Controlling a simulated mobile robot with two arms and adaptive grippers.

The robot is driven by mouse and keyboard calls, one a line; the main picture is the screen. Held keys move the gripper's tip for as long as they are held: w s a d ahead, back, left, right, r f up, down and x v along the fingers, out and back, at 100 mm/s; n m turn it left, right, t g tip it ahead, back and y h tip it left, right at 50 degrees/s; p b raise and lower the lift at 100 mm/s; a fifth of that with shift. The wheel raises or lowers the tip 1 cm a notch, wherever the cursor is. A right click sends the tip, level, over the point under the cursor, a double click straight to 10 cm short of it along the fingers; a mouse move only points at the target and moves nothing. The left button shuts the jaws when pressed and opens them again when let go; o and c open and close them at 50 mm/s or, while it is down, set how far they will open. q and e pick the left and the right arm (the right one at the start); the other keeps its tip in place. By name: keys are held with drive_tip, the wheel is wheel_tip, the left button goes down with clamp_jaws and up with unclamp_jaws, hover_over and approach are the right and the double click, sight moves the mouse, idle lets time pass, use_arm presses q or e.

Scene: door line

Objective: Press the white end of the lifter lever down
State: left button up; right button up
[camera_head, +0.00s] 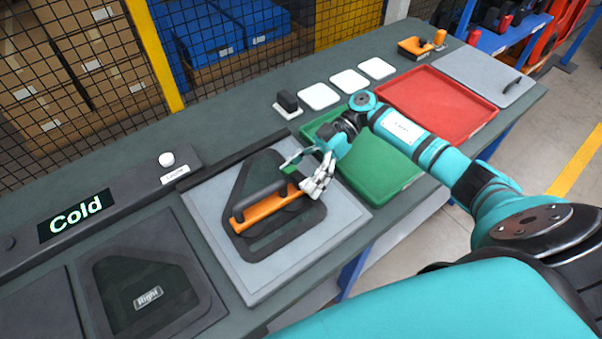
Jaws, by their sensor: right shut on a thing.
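An orange lifter (270,208) with a long black handle lies on a dark, rounded triangular panel (262,169) on a grey board (221,227). My right gripper (306,176) is at the right end of the lifter, low over the panel. It is shut on the lifter at that end, though the fingers hide the exact contact. The white end of the lever cannot be told apart from the pale gripper parts there. My left gripper is not in view.
A green tray (385,182) lies right beside my right gripper, and a red tray (437,103) lies beyond it. Several white squares (319,96) lie behind. A dark console with a "Cold" display (76,216) runs along the left. A second dark panel labelled "Right" (143,279) lies front left.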

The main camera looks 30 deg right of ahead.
drive_tip(key=shift+s+n+t, duration=0.1)
drive_tip(key=shift+n+t, duration=0.5)
drive_tip(key=shift+n, duration=0.4)
drive_tip(key=shift+n+t, duration=0.8)
drive_tip(key=shift+n, duration=0.3)
drive_tip(key=shift+y, duration=0.3)
drive_tip(key=o, duration=1)
drive_tip(key=shift+d+r, duration=0.1)
drive_tip(key=shift+d, duration=0.15)
drive_tip(key=v, duration=1.1)
drive_tip(key=shift+d+r, duration=0.2)
drive_tip(key=shift+d, duration=0.05)
